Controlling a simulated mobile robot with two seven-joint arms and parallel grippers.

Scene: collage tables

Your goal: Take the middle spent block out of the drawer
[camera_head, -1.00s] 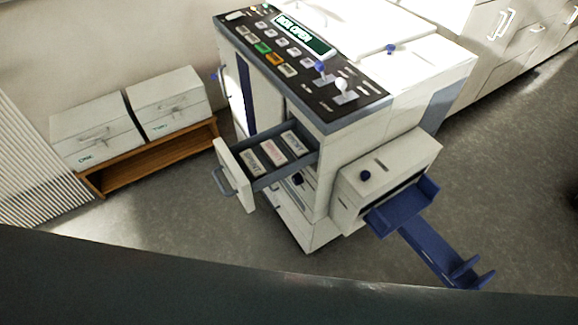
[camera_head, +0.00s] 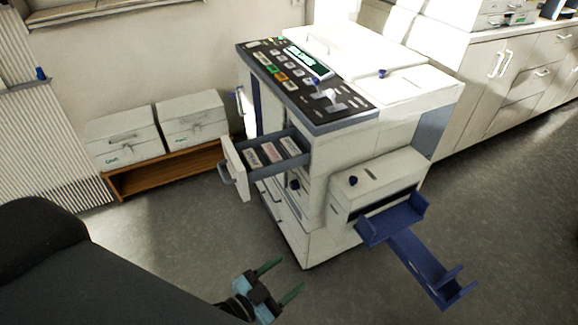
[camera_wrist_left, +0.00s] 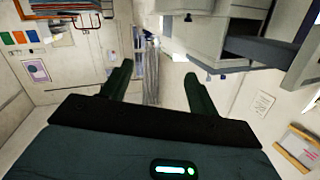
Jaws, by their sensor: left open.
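The drawer (camera_head: 234,171) of the white machine is pulled out to the left. Three labelled blocks lie side by side in it; the middle spent block (camera_head: 270,152) has a pinkish face, and the outer two look pale grey. My left gripper (camera_head: 279,279) is open and empty, low in front of the machine, well below and apart from the drawer. In the left wrist view its two dark green fingers (camera_wrist_left: 159,80) stand apart with nothing between them. My right gripper is not in view.
The white machine (camera_head: 345,145) has a dark control panel on top and a blue tray (camera_head: 428,265) jutting out at lower right. Two white boxes (camera_head: 123,135) stand on a low wooden shelf (camera_head: 165,178) at the left. Grey floor lies clear between shelf and machine.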

